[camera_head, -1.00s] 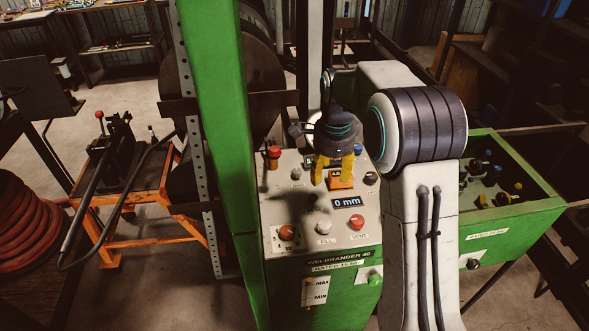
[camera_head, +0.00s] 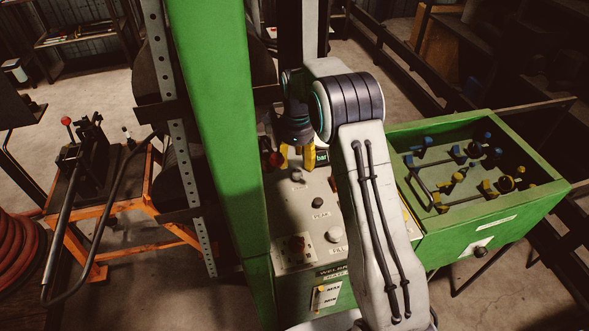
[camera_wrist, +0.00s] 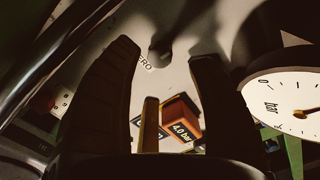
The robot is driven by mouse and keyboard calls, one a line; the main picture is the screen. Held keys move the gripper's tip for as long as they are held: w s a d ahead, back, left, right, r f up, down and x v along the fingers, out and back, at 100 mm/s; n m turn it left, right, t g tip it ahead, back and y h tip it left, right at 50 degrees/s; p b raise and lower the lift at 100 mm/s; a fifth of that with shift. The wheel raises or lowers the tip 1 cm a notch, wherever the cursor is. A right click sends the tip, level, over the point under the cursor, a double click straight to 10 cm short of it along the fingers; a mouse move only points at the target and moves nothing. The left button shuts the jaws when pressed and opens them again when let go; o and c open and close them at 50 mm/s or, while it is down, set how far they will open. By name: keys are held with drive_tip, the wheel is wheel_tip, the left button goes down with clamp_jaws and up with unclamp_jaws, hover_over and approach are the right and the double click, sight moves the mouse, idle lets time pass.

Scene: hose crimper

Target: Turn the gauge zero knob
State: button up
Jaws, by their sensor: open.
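The gauge zero knob (camera_wrist: 160,50) is a dark, round knob on the pale panel in the wrist view, beside a partly hidden label ending in "RO". It lies between and beyond my gripper's fingertips (camera_wrist: 164,54), which are spread open with nothing held. I cannot tell how far it is from them. The white dial gauge (camera_wrist: 292,95), marked "bar", is at the right, cut off by the edge.
A green post (camera_head: 222,130) stands close left of my gripper. A green box (camera_head: 497,225) with valves is at the right. A red-topped control (camera_head: 275,159) stands near my fingers. The wrist view shows an orange part (camera_wrist: 181,111) and a "4.0 bar" display (camera_wrist: 185,132).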

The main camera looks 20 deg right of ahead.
sight(297, 172)
drive_tip(key=shift+f+p, duration=0.55)
drive_tip(key=shift+f, duration=2.1)
clamp_jaws()
